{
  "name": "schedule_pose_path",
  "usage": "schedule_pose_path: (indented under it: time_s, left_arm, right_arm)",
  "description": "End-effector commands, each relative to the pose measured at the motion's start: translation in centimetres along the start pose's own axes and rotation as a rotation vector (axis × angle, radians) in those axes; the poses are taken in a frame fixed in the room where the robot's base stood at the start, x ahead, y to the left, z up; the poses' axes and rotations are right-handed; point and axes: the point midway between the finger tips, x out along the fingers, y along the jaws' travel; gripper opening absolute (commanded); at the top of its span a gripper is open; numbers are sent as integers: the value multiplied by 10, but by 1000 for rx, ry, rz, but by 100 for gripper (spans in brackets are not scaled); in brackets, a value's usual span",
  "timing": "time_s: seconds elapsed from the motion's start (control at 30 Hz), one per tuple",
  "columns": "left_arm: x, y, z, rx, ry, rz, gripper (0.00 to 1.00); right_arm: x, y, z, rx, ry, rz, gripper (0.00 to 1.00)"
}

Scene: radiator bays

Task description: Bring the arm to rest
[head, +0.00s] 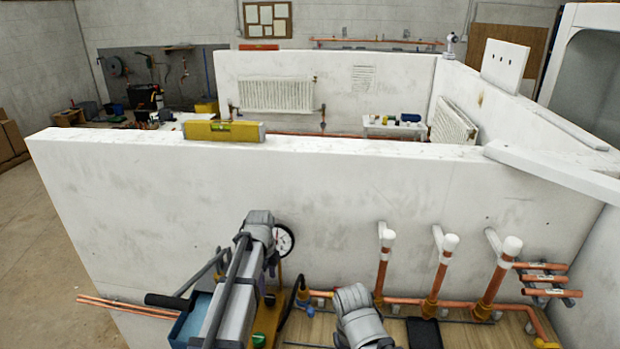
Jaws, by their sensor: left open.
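My left arm rises from the bottom edge, left of centre, in the head view. My left gripper (272,264) is open at its far end, mostly hidden behind its own wrist. No object shows between its jaws. It is just left of and below a round white gauge (284,241), whose left side it partly covers; I cannot tell if they touch. Below is a blue tank (190,325) with a black-gripped handle (166,301), partly hidden by the arm. A grey link of my right arm (360,315) shows at bottom centre; its gripper is not visible.
A white wall (160,190) stands ahead, with a yellow level (222,130) on top. Copper pipes with white caps (447,245) rise at the right. Short copper pieces (545,279) sit on a rack at far right. Long copper pipes (125,307) stick out at left.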

Motion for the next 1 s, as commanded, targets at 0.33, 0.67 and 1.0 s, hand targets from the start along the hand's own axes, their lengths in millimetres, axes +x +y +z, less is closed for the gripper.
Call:
schedule_pose_path:
  time_s: [0.33, 0.67, 1.0]
  left_arm:
    - [-3, 80, -87, -501, -39, 29, 76]
    - [-7, 174, -157, -1138, -109, 16, 76]
    - [-8, 210, -175, -1418, -140, -9, 76]
  right_arm:
    - [0, 0, 0, 0, 0, 0, 61]
    - [0, 0, 0, 0, 0, 0, 61]
    - [0, 0, 0, 0, 0, 0, 61]
